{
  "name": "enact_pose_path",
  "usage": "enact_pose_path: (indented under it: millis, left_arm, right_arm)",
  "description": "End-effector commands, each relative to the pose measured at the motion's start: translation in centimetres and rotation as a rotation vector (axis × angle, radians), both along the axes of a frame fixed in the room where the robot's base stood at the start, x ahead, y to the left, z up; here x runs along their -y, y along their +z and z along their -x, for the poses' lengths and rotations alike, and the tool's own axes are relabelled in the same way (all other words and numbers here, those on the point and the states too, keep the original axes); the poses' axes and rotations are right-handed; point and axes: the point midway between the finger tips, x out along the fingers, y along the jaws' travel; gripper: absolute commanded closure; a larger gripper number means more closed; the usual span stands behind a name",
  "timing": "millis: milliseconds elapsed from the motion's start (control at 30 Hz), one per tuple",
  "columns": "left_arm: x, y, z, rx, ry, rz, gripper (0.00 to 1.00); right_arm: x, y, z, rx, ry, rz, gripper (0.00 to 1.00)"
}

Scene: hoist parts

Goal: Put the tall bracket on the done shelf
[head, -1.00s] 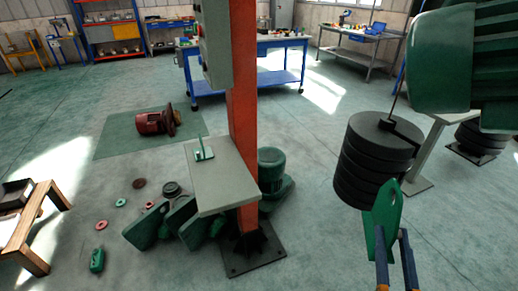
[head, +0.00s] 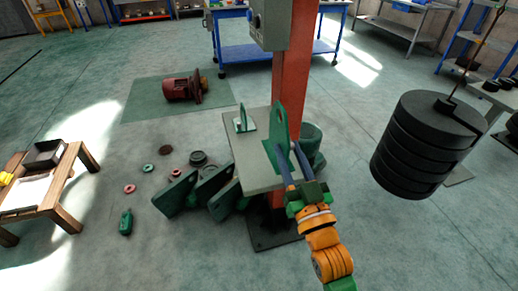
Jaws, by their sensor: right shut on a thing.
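The tall bracket (head: 279,124) is a green plate with a rounded top. My right gripper (head: 283,162) is shut on its lower part and holds it upright at the right side of the grey shelf (head: 251,178). I cannot tell whether its foot touches the shelf. The shelf is a flat plate fixed to the orange column (head: 292,75). A smaller green bracket (head: 242,123) on a pale base stands near the shelf's far left corner. My left gripper is out of view.
A stack of black round weights (head: 425,145) hangs on a cable at the right. Green castings (head: 205,187) lie on the floor below the shelf. A red motor (head: 184,88) lies on a green mat (head: 140,108). A wooden stand (head: 62,195) is at the left.

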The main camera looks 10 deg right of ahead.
Motion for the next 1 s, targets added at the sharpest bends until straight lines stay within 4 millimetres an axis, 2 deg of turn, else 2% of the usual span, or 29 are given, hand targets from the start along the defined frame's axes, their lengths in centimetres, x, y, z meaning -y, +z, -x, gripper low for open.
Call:
enact_pose_path:
  millis: [200,300,400,533,733,1000]
  left_arm:
    - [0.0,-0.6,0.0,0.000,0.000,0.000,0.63]
    - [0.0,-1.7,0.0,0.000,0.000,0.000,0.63]
    - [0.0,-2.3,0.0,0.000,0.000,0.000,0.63]
    - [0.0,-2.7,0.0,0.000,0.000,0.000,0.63]
    - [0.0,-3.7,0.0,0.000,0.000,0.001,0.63]
    - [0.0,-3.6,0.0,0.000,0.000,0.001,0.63]
  right_arm:
    - [0.5,-2.5,-6.1,0.008,-0.001,0.000,1.00]
    - [0.6,-5.3,-7.9,0.007,-0.001,0.000,1.00]
    - [0.7,-6.9,-9.3,0.007,-0.001,-0.001,1.00]
    - [0.7,-8.0,-10.3,0.009,-0.001,-0.002,1.00]
    - [0.8,-11.2,-10.7,0.005,-0.001,-0.001,1.00]
    - [0.8,-11.3,-10.6,0.008,-0.001,-0.001,1.00]
